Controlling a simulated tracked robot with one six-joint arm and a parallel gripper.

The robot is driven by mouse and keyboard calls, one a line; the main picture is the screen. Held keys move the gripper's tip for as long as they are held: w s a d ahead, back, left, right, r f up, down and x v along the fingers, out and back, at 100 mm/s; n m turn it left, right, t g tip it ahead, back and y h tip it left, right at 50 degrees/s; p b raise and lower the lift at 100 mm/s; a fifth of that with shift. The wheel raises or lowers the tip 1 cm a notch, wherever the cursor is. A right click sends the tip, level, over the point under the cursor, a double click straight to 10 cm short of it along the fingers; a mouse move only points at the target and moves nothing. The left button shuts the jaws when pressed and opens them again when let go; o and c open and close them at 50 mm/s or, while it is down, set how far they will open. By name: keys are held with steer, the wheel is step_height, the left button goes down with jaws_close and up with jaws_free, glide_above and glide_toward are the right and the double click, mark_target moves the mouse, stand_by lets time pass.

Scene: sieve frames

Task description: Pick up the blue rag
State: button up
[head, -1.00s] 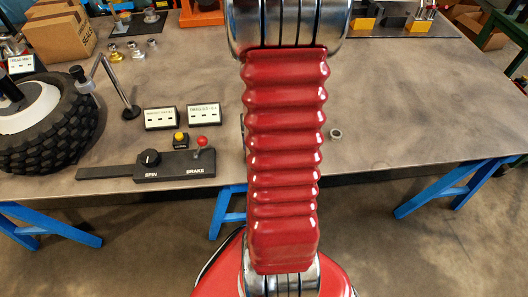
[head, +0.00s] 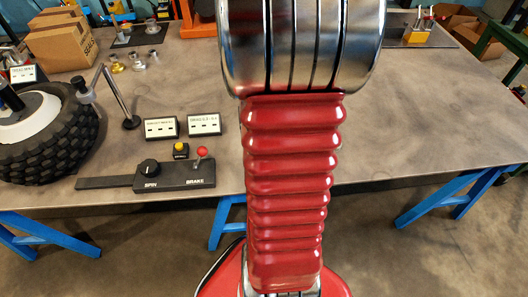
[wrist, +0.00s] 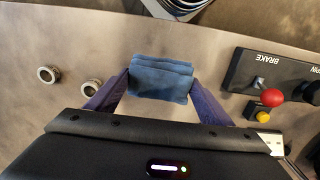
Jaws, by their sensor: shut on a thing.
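The blue rag (wrist: 160,78) is a folded, layered cloth in the wrist view, between the two purple fingers of my gripper (wrist: 159,88). The fingers press on its left and right ends, so my gripper is shut on it. Table surface shows around the rag; I cannot tell whether it is clear of the table. In the head view my red and chrome arm hides both the rag and the gripper.
Two small metal rings (wrist: 48,74) (wrist: 91,89) lie left of the rag in the wrist view. The spin and brake control box (head: 175,174) with a red-knobbed lever is close on the other side.

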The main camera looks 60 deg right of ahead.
steer(key=shift+r, duration=1.45)
steer(key=o, duration=0.5)
steer(key=c, duration=0.4)
